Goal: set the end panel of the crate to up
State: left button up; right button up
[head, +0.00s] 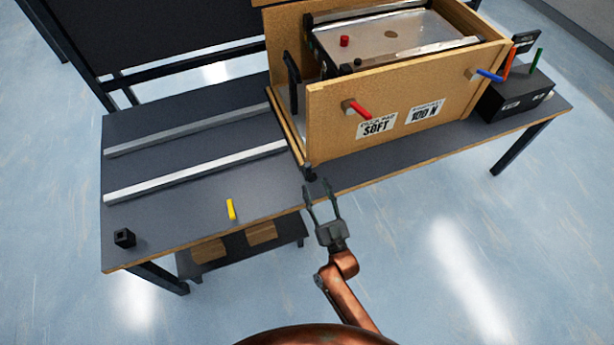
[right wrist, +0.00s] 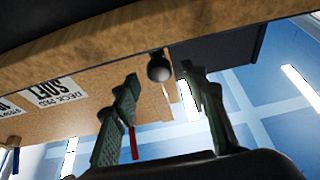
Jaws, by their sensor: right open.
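The wooden crate (head: 335,128) stands on the dark table, its left end open above. A thin board edge (head: 287,128) runs low along that end and seems to be the end panel, lowered; its full shape is hidden. A dark round knob (head: 309,172) sits at its near end, by the crate's front left corner. My right gripper (head: 318,187) is open and empty, just in front of the knob. In the right wrist view the knob (right wrist: 159,68) shows beyond and between the open fingers (right wrist: 162,82). My left gripper is not in view.
Red (head: 360,110) and blue (head: 489,75) handles stick out of the crate's front. Two pale rails (head: 195,174) cross the table to the left. A yellow block (head: 231,209) and a small black block (head: 124,238) lie near the front edge. A black box (head: 516,95) stands right.

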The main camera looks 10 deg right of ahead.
aim_at(313, 181)
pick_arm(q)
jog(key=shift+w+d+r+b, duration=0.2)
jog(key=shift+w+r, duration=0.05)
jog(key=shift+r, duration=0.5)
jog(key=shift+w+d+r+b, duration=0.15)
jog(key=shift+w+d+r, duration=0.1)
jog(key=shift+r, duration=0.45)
pick_arm(e)
jog(key=shift+x, duration=2.05)
jog(key=shift+f, duration=0.1)
jog(key=shift+c, duration=0.3)
grip_shut()
